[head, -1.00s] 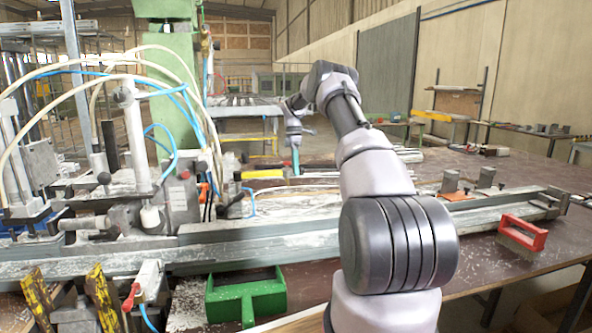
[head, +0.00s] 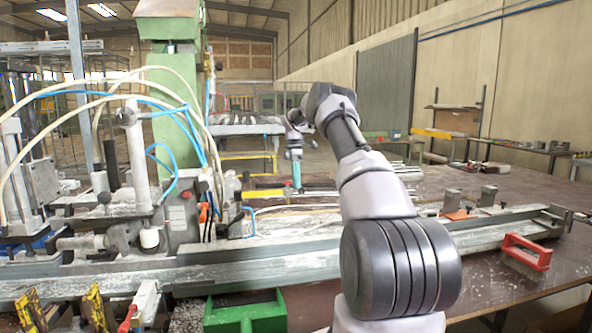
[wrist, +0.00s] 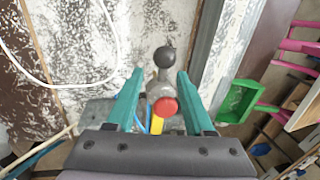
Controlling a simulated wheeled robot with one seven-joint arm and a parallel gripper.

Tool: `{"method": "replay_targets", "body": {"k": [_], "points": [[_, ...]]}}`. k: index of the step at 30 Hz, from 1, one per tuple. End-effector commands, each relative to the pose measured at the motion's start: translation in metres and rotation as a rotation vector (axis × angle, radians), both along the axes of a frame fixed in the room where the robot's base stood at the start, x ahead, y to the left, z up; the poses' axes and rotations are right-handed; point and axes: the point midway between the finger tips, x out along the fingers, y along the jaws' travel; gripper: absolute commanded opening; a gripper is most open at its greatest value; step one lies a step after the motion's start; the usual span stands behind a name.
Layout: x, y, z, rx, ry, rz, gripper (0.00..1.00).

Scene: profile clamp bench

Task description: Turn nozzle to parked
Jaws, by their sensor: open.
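My gripper (wrist: 160,95) has two teal fingers. It is open, and in the head view it hangs fingertips down over the far part of the bench (head: 296,174). In the wrist view a small grey fitting (wrist: 159,90) with a black ball knob (wrist: 164,57) and a red round end (wrist: 165,107) shows between the fingers, with a gap on each side. I cannot tell its depth, nor whether it is the nozzle. No other part is clearly a nozzle. The fitting is not clearly seen in the head view.
A grey clamp machine (head: 182,215) with white and blue hoses stands at left. A long metal profile (head: 240,270) crosses the bench. A green dustpan (head: 245,318) is at the front, also in the wrist view (wrist: 236,101). A red-handled brush (head: 526,252) lies at right.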

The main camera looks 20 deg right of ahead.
Motion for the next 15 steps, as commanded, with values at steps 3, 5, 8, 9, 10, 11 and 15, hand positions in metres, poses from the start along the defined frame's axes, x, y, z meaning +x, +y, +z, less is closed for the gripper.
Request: {"method": "replay_targets", "body": {"k": [3, 5, 8, 9, 10, 11, 15], "points": [[0.006, 0.0, 0.026, -0.002, -0.005, -0.001, 0.53], [0.009, -0.001, 0.039, -0.003, -0.005, -0.001, 0.53], [0.013, -0.002, 0.058, -0.003, -0.005, -0.002, 0.53], [0.013, -0.003, 0.062, -0.003, -0.004, -0.002, 0.53], [0.014, -0.003, 0.066, -0.003, -0.004, 0.0, 0.53], [0.015, -0.003, 0.068, -0.002, -0.002, -0.001, 0.53], [0.016, -0.003, 0.079, -0.002, -0.002, 0.0, 0.53]]}}
